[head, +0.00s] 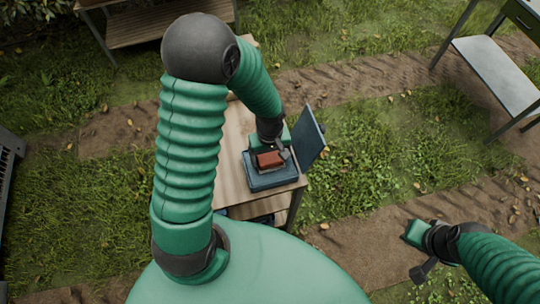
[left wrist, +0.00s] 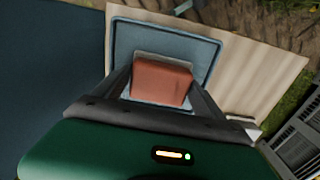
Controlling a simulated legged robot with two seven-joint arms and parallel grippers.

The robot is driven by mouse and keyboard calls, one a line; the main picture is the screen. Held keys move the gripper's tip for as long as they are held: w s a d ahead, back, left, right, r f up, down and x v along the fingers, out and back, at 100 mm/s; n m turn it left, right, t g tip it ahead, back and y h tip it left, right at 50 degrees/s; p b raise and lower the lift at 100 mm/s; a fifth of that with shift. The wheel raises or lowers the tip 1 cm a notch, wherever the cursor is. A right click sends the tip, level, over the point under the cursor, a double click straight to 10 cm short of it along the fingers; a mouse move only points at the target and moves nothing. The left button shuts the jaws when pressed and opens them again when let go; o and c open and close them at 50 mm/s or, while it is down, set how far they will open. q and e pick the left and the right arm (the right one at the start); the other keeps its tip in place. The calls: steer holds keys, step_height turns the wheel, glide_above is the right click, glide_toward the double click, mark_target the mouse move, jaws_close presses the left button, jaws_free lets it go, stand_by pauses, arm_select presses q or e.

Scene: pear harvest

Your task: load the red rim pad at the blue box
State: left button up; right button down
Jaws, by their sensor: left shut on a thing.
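The red pad (head: 270,159) is a small block inside the open blue box (head: 272,181), which stands near the front end of the wooden table. My left gripper (head: 273,152) reaches down over the box and is shut on the red pad. In the left wrist view the pad (left wrist: 161,80) sits between the two fingers, with the box's rim (left wrist: 205,45) around and beyond it. I cannot tell if the pad touches the box floor.
The box's blue lid (head: 309,136) stands upright on its right side, close to my left gripper. The wooden table (head: 232,165) has bare boards left of the box. A metal bench (head: 497,73) stands at the upper right. Grass and bare soil lie around.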

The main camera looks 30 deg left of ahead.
mark_target(270, 157)
arm_select(q)
step_height(270, 157, up, 7)
steer(key=p, duration=0.6)
steer(key=shift+r+p, duration=0.1)
steer(key=shift+p, duration=0.2)
